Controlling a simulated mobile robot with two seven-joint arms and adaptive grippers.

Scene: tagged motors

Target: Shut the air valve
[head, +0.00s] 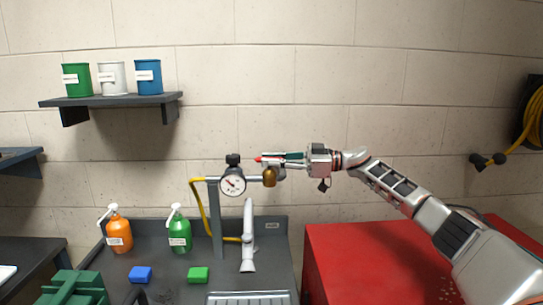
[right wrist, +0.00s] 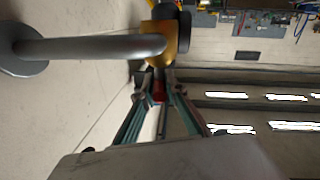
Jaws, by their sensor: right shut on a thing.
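The air valve is a brass body (head: 270,177) on a grey pipe to the right of a round pressure gauge (head: 232,183). Its brass body also shows in the right wrist view (right wrist: 163,45), at the end of the pipe. A red handle (head: 258,159) shows just above and left of the brass body, and in the right wrist view (right wrist: 159,91) it sits between the fingers. My right gripper (head: 272,159) is shut on the red handle, reaching in from the right. Its fingertips (right wrist: 157,86) hide part of the handle, so its exact angle is unclear. My left gripper is not in view.
A yellow hose (head: 203,215) and a grey post (head: 215,225) stand below the gauge. An orange bottle (head: 119,236) and a green bottle (head: 180,235) stand on the dark bench. A red cabinet (head: 360,265) lies below my right arm. A shelf (head: 110,99) holds three cans.

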